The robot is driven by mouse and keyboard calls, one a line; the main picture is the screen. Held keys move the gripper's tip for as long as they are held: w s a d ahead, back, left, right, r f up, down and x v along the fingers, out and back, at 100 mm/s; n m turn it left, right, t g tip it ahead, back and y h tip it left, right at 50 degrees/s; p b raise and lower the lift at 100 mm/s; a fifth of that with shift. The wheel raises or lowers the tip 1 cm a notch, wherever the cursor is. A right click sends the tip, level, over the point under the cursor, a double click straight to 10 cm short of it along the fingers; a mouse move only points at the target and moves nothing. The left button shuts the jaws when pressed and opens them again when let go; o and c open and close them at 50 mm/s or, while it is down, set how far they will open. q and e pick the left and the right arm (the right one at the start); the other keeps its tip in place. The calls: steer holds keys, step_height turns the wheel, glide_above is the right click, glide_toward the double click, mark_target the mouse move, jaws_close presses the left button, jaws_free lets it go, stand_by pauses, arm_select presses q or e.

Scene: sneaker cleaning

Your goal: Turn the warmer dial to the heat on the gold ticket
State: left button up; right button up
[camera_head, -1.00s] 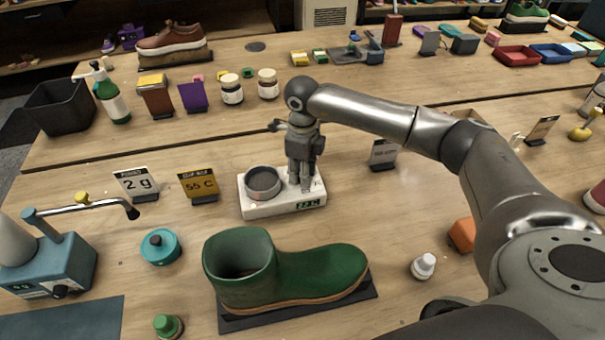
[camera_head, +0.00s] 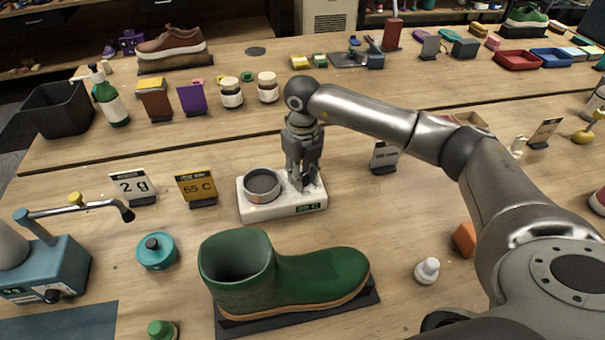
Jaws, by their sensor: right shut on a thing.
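The white warmer (camera_head: 283,210) stands in the middle of the table, with a round grey metal cup (camera_head: 262,186) on its left half and a small green display (camera_head: 308,207) on its front, too small to read surely. My right gripper (camera_head: 301,186) points down onto the warmer's right half and is shut on the dial there, which its fingers mostly hide. The gold ticket (camera_head: 196,188) stands left of the warmer; it seems to read 55 C or 65 C. My left gripper is out of view.
A green boot (camera_head: 300,275) on a dark mat is in front of the warmer. A white 2 g card (camera_head: 133,187) and a teal round pot (camera_head: 156,251) are at left. A dark-framed card (camera_head: 384,157) stands right of the warmer. Jars are behind.

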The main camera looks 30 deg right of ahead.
mark_target(303, 177)
stand_by(0.3)
steer(key=o, duration=1)
step_height(303, 177, up, 12)
stand_by(0.5)
